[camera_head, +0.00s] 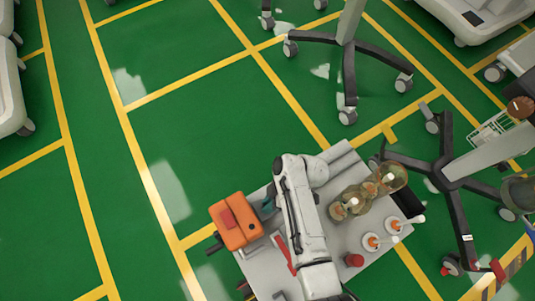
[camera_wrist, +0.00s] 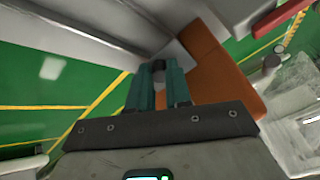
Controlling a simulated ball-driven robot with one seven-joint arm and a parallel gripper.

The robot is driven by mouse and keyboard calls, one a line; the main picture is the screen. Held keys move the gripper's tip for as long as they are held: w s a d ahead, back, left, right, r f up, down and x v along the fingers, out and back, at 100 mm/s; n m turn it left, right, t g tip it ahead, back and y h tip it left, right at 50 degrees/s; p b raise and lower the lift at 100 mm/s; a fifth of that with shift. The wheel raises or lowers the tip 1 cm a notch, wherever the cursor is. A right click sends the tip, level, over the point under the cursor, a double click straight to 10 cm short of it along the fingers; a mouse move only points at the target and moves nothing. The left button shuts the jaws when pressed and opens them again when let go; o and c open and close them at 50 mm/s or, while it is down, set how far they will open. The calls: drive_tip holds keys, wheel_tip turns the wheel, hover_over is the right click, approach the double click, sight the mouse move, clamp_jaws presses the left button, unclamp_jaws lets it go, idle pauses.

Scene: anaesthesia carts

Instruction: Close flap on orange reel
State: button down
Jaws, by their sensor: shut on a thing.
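The orange reel (camera_head: 236,232) is a boxy orange body with a red patch on its top, at the left edge of the grey cart top. In the wrist view its orange side (camera_wrist: 222,72) fills the area right of the fingers. My gripper (camera_wrist: 159,70) has two teal fingers, close together, shut on a small dark grey piece (camera_wrist: 159,65) beside the orange body. In the head view my gripper (camera_head: 267,204) is just right of the reel, partly hidden by my white arm. I cannot make out the flap clearly or whether the dark piece belongs to it.
The grey cart top (camera_head: 343,238) also carries amber-toned jars (camera_head: 352,201), white-and-orange round items (camera_head: 372,241), a red knob (camera_head: 354,260) and a red bar (camera_head: 284,254). Wheeled stand legs (camera_head: 452,190) stand close on the right. Green floor (camera_head: 190,110) is clear on the left.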

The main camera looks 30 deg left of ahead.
drive_tip(key=f+g+b, duration=0.1)
drive_tip(key=b, duration=0.1)
drive_tip(key=f+g+y+b, duration=0.1)
drive_tip(key=b, duration=0.2)
drive_tip(key=shift+w+d+f+g+y, duration=0.1)
drive_tip(key=shift+w+f+g+y, duration=0.1)
drive_tip(key=shift+g+y, duration=0.1)
drive_tip(key=g+y+b, duration=0.1)
drive_tip(key=b, duration=0.2)
drive_tip(key=shift+f+g, duration=0.15)
drive_tip(key=shift+g, duration=0.25)
drive_tip(key=shift+s+b, duration=0.15)
drive_tip(key=shift+b, duration=0.15)
drive_tip(key=c, duration=1.1)
unclamp_jaws()
drive_tip(key=shift+o, duration=0.2)
drive_tip(key=v, duration=1)
drive_tip(key=shift+w+d, duration=0.15)
drive_tip(key=shift+w, duration=0.3)
drive_tip(key=shift+o, duration=0.2)
